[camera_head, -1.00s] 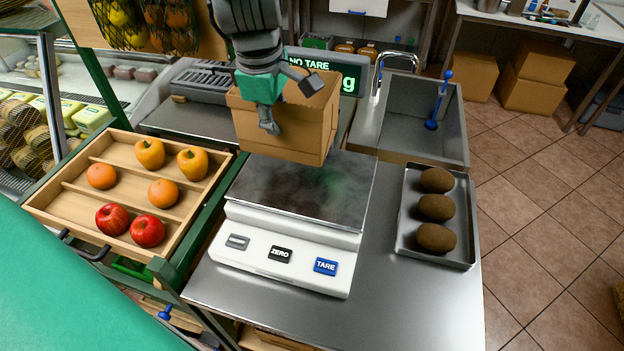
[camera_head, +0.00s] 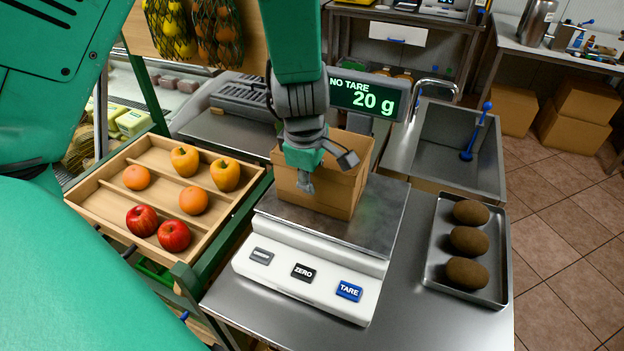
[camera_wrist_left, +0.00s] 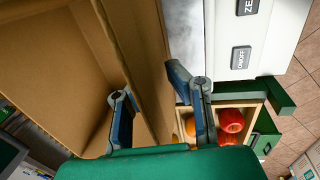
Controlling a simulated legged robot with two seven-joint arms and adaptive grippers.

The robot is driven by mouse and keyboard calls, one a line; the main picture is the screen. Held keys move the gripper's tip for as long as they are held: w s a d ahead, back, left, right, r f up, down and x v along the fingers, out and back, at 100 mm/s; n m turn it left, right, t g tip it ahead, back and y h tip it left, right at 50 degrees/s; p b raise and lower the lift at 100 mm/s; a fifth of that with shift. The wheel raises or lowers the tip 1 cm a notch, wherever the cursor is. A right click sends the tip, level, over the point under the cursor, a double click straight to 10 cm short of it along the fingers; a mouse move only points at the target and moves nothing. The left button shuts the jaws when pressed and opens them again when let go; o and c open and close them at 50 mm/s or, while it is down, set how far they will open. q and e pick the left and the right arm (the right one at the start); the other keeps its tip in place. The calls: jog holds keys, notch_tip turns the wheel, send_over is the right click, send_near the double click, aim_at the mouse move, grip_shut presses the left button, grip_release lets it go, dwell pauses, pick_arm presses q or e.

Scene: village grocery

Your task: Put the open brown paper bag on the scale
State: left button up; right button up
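The open brown paper bag (camera_head: 325,185) stands upright on the metal plate of the scale (camera_head: 372,232), toward its back left. The display (camera_head: 368,97) reads 20 g and NO TARE. My left gripper (camera_head: 326,173) is at the bag's near left wall, with its fingers on either side. In the left wrist view one finger is inside the bag (camera_wrist_left: 45,70) and the other outside, with the wall between them. The fingers look spaced apart; whether they still press the wall is unclear. My right gripper is not in view.
A wooden crate (camera_head: 105,192) with peppers, oranges and apples stands left of the scale. A metal tray (camera_head: 432,262) with several brown round items lies to the right. A sink (camera_head: 440,150) with a tap is behind. The front counter is clear.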

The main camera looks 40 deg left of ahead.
pick_arm(q)
jog(key=shift+o, duration=0.2)
jog(key=shift+d+r, duration=0.1)
jog(key=shift+d, duration=0.2)
jog(key=shift+r, duration=0.25)
notch_tip(320, 180, up, 12)
jog(key=s+p, duration=0.1)
jog(key=p, duration=0.1)
jog(key=shift+s+d+f, duration=0.2)
jog(key=shift+s+f, duration=0.05)
jog(key=shift+s, duration=0.15)
